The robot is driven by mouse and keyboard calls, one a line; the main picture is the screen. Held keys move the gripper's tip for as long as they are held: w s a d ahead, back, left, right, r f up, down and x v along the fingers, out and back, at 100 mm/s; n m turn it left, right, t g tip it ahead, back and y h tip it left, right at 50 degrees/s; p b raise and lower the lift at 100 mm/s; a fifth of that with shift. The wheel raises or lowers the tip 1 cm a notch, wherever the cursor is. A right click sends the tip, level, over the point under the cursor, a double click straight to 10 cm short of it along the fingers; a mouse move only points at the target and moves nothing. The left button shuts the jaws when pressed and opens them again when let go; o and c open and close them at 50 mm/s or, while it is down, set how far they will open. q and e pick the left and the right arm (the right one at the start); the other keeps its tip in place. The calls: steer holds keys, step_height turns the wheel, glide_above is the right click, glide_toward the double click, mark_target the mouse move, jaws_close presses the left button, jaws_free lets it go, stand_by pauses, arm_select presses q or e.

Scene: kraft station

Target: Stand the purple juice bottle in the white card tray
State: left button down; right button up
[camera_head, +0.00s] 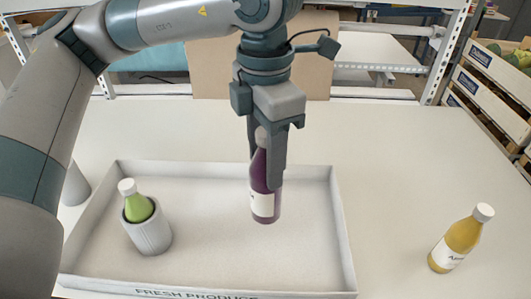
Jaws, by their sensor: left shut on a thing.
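The purple juice bottle (264,199) has a white label and hangs upright in the camera_head view. My left gripper (268,165) is shut on it near its neck and upper body, with the fingers pointing down. The white card tray (205,248) lies on the table, with "FRESH PRODUCE" on its front wall. The bottle is over the right half of the tray; its base appears above the tray floor, though the exact gap is hard to tell. My right gripper is not in view.
A green bottle (138,207) stands in a grey-white cup (150,234) in the tray's left part. A yellow juice bottle (461,240) stands on the table right of the tray. Wooden crates (490,95) are at the far right. The tray's middle is bare.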

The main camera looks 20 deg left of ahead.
arm_select(q)
steer(key=shift+f, duration=0.85)
steer(key=shift+f+b, duration=0.1)
steer(key=shift+b, duration=0.3)
